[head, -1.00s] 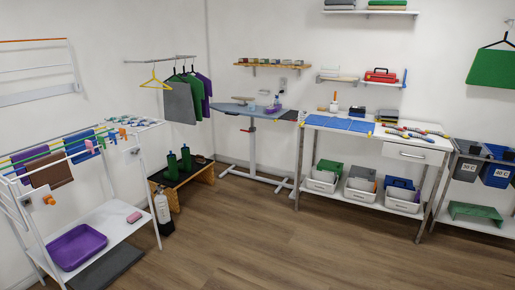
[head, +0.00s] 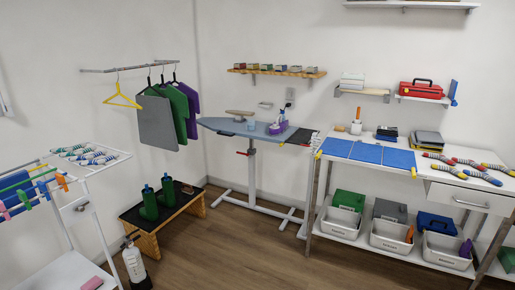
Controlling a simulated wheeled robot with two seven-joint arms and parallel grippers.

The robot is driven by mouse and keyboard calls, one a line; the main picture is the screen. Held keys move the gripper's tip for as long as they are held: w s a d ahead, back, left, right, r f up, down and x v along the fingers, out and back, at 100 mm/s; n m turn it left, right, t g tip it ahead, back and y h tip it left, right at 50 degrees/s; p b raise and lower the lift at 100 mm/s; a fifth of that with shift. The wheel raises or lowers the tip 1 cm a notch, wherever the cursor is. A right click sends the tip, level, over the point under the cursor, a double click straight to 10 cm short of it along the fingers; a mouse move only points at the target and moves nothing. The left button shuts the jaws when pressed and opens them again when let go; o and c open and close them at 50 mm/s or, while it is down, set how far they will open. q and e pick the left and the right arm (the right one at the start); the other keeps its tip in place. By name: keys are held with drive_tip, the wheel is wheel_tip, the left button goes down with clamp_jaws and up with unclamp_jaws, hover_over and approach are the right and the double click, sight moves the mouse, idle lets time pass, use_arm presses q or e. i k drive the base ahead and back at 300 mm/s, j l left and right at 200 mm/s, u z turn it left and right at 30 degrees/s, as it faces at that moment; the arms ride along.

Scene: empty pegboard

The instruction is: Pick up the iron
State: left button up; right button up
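A small purple object (head: 275,128), which looks like the iron, sits near the right end of the blue-grey ironing board (head: 222,126). It is too small to make out its handle or soleplate clearly. A pale bottle-like shape (head: 283,113) stands right behind it and partly merges with it. A small sleeve board (head: 240,113) stands on the board further left. Neither of my grippers is in view.
A work table with blue mats (head: 366,153) and grey bins stands to the right. A wooden bench with green boots (head: 149,203), a fire extinguisher (head: 134,262) and a drying rack (head: 88,172) are left. Wooden floor (head: 240,258) is clear in front of the ironing board.

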sight(282, 124)
drive_tip(key=i, duration=1.95)
